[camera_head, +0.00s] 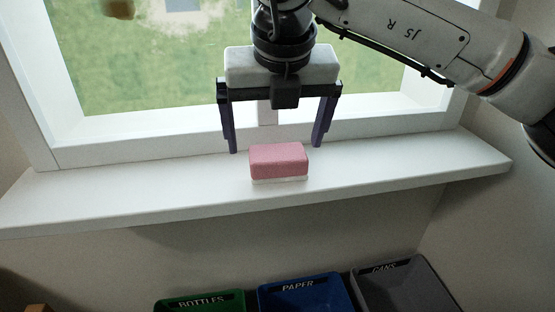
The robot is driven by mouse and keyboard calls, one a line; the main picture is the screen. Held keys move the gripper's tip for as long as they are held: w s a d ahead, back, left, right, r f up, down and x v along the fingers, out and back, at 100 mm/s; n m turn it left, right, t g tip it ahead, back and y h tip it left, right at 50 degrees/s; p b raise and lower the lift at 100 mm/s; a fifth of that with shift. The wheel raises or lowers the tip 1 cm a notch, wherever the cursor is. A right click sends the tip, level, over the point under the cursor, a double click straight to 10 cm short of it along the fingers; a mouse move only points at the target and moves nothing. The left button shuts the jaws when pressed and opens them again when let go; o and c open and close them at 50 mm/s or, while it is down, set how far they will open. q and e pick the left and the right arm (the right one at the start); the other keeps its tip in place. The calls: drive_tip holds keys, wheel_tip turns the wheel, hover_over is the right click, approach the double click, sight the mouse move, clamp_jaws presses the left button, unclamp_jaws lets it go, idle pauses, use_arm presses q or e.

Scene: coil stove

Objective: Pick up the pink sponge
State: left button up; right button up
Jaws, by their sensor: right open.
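The pink sponge (278,159) lies flat on the white window sill, a pale layer showing along its lower edge. My right gripper (275,149) points down at the sponge, its two dark purple fingers spread wide. One fingertip is to the left of the sponge and the other to its right, with a gap on each side. The jaws are open and hold nothing. The fingertips appear a little behind or above the sponge; the exact height is hard to tell. My left gripper is not in view.
The window sill (120,192) is otherwise clear on both sides. The white window frame (150,122) rises close behind. Below the sill stand a green bin (200,302) marked bottles, a blue bin (300,291) marked paper and a grey bin (405,285) marked cans.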

sight(278, 152)
drive_tip(key=x, duration=0.3)
drive_tip(key=shift+d+f, duration=0.3)
drive_tip(key=shift+f, duration=0.15)
drive_tip(key=shift+a+f, duration=0.1)
drive_tip(key=shift+f, duration=0.2)
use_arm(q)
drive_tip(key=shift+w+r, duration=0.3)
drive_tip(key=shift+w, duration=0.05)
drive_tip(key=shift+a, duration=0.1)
use_arm(e)
drive_tip(key=shift+c, duration=0.4)
drive_tip(key=c, duration=1)
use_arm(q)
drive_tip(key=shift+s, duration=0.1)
use_arm(e)
drive_tip(key=shift+c, duration=0.2)
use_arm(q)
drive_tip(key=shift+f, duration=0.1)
use_arm(e)
drive_tip(key=shift+w+r, duration=0.1)
drive_tip(key=shift+r, duration=0.05)
